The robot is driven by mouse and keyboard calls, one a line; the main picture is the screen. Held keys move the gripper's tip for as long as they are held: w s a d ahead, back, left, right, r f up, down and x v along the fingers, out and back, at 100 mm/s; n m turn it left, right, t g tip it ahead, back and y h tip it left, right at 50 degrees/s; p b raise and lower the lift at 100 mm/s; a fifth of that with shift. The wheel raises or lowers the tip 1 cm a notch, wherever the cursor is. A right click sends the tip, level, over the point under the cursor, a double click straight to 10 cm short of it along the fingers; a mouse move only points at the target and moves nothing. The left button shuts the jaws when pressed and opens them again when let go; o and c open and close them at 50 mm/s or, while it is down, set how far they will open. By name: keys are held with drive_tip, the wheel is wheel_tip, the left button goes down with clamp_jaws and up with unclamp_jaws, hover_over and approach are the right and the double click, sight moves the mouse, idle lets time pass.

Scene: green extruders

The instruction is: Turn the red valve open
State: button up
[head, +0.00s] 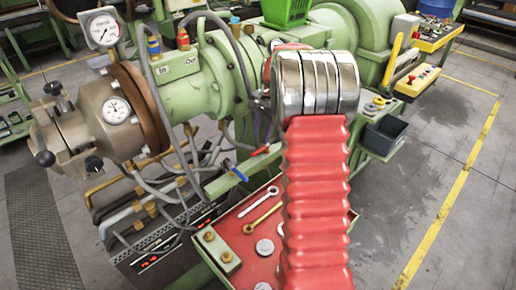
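A small red valve handle (261,150) shows just left of my arm, below the green extruder barrel. A blue valve handle (239,174) sits a little lower and to its left. The red ribbed sleeve and shiny metal rings of my arm fill the middle right of the view and cover what lies behind them. Whether the valve is open or closed is too small to tell.
The green extruder (222,75) with its brown end flange (140,108) and gauges stands behind. Grey hoses hang below it. A red tray (240,240) with wrenches and round metal pieces lies in front. A black bin (384,135) is at right; floor right of it is clear.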

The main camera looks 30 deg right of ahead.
sight(257, 151)
drive_tip(key=f, duration=0.2)
drive_tip(key=w+f, duration=0.1)
drive_tip(key=f, duration=0.5)
drive_tip(key=shift+w+a+f, duration=0.15)
drive_tip(key=shift+w+f, duration=0.1)
drive_tip(key=shift+w, duration=0.1)
drive_tip(key=shift+c, duration=0.5)
clamp_jaws()
drive_tip(key=shift+a, duration=0.2)
drive_tip(key=shift+d, duration=0.1)
